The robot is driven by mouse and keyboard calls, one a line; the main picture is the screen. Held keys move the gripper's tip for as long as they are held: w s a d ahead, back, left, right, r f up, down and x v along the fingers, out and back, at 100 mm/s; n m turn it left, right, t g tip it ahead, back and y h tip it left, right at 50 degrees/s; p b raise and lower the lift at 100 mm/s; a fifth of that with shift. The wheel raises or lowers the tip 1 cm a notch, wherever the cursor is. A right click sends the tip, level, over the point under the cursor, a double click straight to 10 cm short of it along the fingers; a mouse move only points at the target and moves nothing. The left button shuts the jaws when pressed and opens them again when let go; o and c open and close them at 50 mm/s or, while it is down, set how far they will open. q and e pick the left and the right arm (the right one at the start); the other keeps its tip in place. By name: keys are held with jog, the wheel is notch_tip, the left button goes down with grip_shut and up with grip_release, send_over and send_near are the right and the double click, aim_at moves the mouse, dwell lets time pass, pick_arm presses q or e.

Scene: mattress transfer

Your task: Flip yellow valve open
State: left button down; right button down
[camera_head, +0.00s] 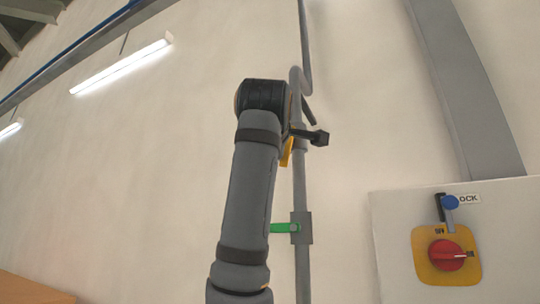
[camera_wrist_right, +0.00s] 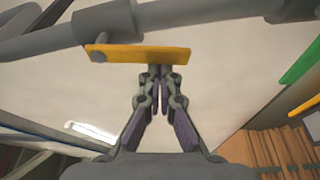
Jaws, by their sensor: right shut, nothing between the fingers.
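The yellow valve handle (camera_head: 287,152) sits on the vertical grey pipe (camera_head: 300,185) in the head view, mostly hidden behind my right arm. In the right wrist view the yellow handle (camera_wrist_right: 140,54) is a flat bar lying along the pipe (camera_wrist_right: 200,15), with a bolt near its left end. My right gripper (camera_wrist_right: 158,75) is shut and empty, its fingertips at the handle's lower edge, right of its middle. I cannot tell whether they touch it. In the head view the fingers are largely hidden by my arm. My left gripper is out of view.
A green valve handle (camera_head: 285,228) sticks out left from a lower fitting on the pipe. The wall around the pipe is clear.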

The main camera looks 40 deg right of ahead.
jog(key=shift+s+d+f+n+y+b, duration=0.3)
jog(key=shift+s+n+b, duration=0.15)
jog(key=shift+n, duration=0.25)
jog(key=shift+s, duration=0.2)
